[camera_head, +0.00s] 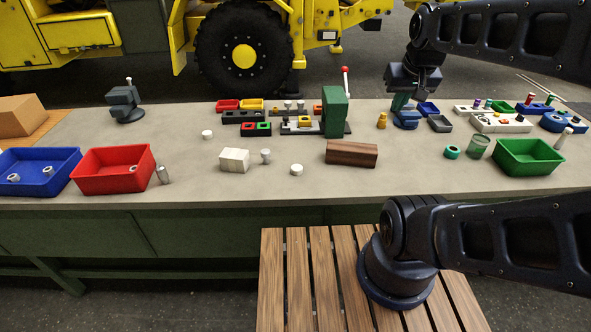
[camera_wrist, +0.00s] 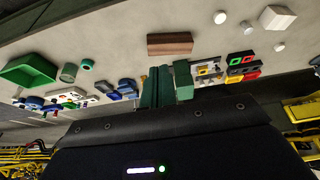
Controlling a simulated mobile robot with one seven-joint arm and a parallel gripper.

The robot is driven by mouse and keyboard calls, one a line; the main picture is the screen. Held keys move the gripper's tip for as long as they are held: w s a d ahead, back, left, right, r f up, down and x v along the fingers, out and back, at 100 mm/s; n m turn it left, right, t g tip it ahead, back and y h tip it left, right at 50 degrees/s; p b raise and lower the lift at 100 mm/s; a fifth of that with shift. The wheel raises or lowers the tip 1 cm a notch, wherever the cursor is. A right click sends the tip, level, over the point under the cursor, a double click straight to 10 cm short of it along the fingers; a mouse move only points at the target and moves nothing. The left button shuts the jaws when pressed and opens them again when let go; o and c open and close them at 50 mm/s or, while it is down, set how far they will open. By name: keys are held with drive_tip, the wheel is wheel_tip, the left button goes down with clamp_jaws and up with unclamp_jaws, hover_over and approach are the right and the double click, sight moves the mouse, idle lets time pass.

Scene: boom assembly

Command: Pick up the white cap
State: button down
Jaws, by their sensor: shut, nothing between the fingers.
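Two small white round caps lie on the grey bench. One white cap (camera_head: 297,169) is near the front edge, left of the brown wooden block. It also shows at the top of the wrist view (camera_wrist: 220,17). The other white cap (camera_head: 207,134) is farther back to the left and also shows in the wrist view (camera_wrist: 279,46). I cannot tell which one is meant. My gripper (camera_head: 401,103) is shut and empty over the back right of the bench, well to the right of both caps. Its green fingers (camera_wrist: 156,88) show in the wrist view.
A brown block (camera_head: 351,153), a white block (camera_head: 234,160) and a grey cylinder (camera_head: 265,156) stand near the front cap. A tall green press (camera_head: 335,111) with a red-knobbed lever stands between my gripper and the caps. Red (camera_head: 113,170) and green (camera_head: 528,157) bins flank the middle.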

idle(0.3)
drive_tip(key=c, duration=0.8)
unclamp_jaws()
drive_tip(key=shift+o, duration=0.2)
drive_tip(key=n+h, duration=1)
drive_tip(key=n, duration=1)
hover_over(296, 168)
drive_tip(key=s+d, duration=0.4)
drive_tip(key=s, duration=0.1)
wheel_tip(296, 168, down, 23)
drive_tip(key=a+f+n+t, duration=0.1)
drive_tip(key=a+f+n, duration=0.1)
drive_tip(key=a+f, duration=0.1)
drive_tip(key=s+a+f+n+t, duration=0.1)
drive_tip(key=a+f+n+t, duration=0.1)
drive_tip(key=a+f, duration=0.2)
drive_tip(key=a+f+n+t, duration=0.1)
drive_tip(key=a+f+n, duration=0.2)
drive_tip(key=f, duration=0.1)
drive_tip(key=shift+s+a+t+y, duration=0.25)
drive_tip(key=shift+s+t+y, duration=0.05)
drive_tip(key=shift+s+t, duration=0.1)
drive_tip(key=shift+x, duration=5.35)
